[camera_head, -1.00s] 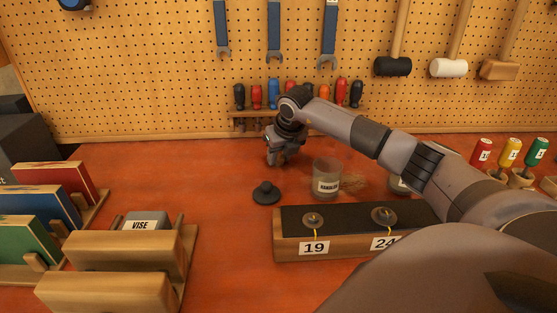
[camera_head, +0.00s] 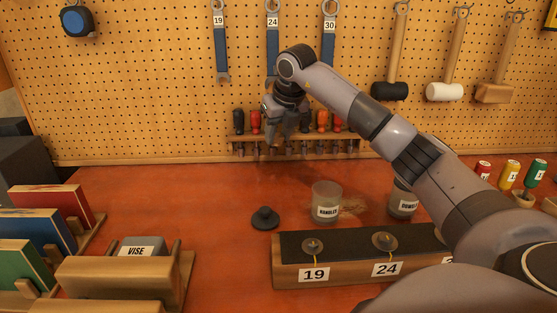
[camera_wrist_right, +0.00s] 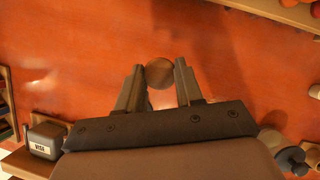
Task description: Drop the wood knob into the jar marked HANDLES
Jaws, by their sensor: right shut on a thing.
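The clear jar marked HANDLES (camera_head: 326,203) stands upright and without a lid on the red bench in the head view. A dark round lid with a small knob (camera_head: 265,219) lies on the bench just left of it. My right gripper (camera_head: 285,128) is raised above the bench, behind and left of the jar, in front of the screwdriver rack. In the right wrist view the fingers (camera_wrist_right: 159,82) are shut on the round brown wood knob (camera_wrist_right: 159,71). The knob is not clear in the head view. My left gripper is out of view.
A second jar (camera_head: 403,200) stands to the right, partly behind my right arm. A wooden block with hooks marked 19 and 24 (camera_head: 345,270) lies in front of the jars. Screwdrivers hang in a rack (camera_head: 340,146) at the pegboard. Wooden racks fill the left.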

